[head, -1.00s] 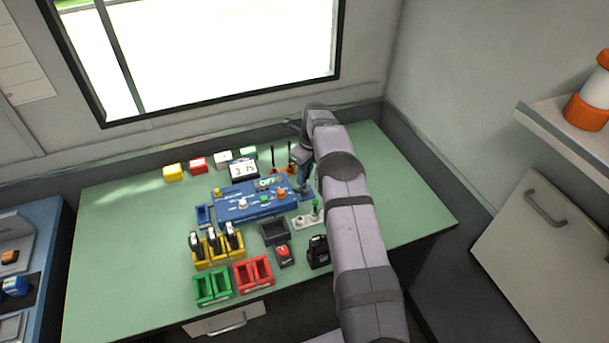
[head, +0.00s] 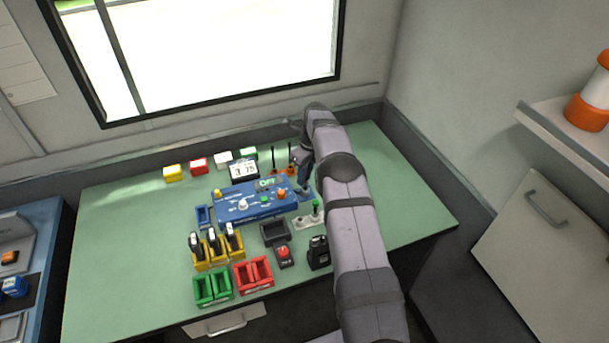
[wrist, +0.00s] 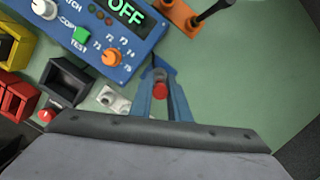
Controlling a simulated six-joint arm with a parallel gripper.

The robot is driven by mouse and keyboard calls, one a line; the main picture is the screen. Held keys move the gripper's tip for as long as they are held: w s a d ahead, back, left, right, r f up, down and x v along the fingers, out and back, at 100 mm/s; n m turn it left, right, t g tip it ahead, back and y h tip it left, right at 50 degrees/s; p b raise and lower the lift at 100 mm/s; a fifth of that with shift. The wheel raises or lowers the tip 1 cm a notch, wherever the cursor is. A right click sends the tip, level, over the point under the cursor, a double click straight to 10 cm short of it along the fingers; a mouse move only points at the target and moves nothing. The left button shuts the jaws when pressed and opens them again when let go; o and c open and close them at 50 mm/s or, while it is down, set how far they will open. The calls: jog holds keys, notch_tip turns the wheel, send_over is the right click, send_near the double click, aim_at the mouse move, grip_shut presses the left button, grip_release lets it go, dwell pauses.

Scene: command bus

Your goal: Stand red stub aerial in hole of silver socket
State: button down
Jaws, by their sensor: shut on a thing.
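My gripper (wrist: 160,88) is shut on the red stub aerial (wrist: 160,91), whose round red end shows between the blue fingers in the wrist view. The rest of the aerial is hidden. In the head view my gripper (head: 305,187) is just right of the blue control box, partly hidden by my arm. The silver socket (wrist: 113,100) lies left of the fingers in the wrist view, apart from them. In the head view the silver socket (head: 303,222) is in front of my gripper, and a green stub (head: 316,207) stands at its right end.
The blue control box (head: 240,206) with knobs and an OFF display is left of my gripper. An orange holder (wrist: 181,16) with black aerials stands behind. A dark tray (head: 275,233), a red button (head: 284,254) and a black block (head: 318,253) are in front. Green table is clear to the right.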

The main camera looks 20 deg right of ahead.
jog(key=shift+f+b, duration=0.75)
jog(key=shift+f, duration=0.3)
dwell(0.6)
jog(key=c, duration=1.3)
grip_release()
jog(key=shift+r, duration=0.1)
jog(key=shift+a+r+p, duration=0.1)
jog(key=shift+r+p, duration=0.65)
jog(key=shift+r, duration=0.5)
jog(key=shift+r+p, duration=1.35)
jog(key=shift+r, duration=0.8)
